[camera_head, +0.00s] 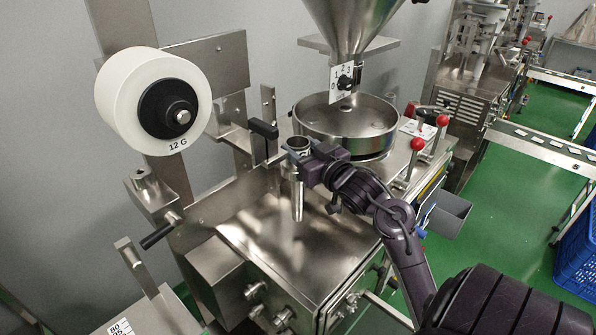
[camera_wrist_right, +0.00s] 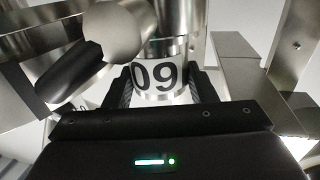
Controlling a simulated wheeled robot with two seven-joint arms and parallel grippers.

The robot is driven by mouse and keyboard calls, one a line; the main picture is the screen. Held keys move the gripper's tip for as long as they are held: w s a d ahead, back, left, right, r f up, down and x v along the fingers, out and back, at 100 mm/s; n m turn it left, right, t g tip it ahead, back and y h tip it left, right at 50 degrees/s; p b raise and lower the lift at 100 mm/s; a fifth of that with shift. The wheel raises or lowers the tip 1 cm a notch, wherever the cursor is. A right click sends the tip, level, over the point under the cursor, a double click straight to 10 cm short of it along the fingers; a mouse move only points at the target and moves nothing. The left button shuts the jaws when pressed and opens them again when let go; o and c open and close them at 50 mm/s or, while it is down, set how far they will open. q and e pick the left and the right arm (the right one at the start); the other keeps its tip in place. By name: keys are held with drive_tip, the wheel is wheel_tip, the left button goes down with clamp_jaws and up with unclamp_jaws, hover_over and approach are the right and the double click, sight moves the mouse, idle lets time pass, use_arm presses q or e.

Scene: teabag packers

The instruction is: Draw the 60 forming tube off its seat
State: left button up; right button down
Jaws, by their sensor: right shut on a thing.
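The 60 forming tube (camera_head: 297,203) is a shiny metal cylinder with a wider collar, upright at the front of the packing machine. In the right wrist view its white label (camera_wrist_right: 158,74) reads upside down as "09". My right gripper (camera_head: 303,168) reaches in from the right and is shut on the tube near its upper end. In the right wrist view the two dark fingers (camera_wrist_right: 160,88) stand on either side of the label. Whether the tube still touches its seat cannot be told, as my gripper hides that area. My left gripper is not in view.
Behind are a round metal pan (camera_head: 345,118) and a hopper (camera_head: 353,25). A white film roll (camera_head: 135,95) marked 12 G hangs left. Red-knobbed levers (camera_head: 418,145) stand right. A sloped metal top (camera_head: 262,235) lies below.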

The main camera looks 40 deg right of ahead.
drive_tip(key=shift+r, duration=0.1)
drive_tip(key=shift+r, duration=0.55)
wheel_tip(320, 180, up, 23)
drive_tip(key=p, duration=0.5)
idle(0.5)
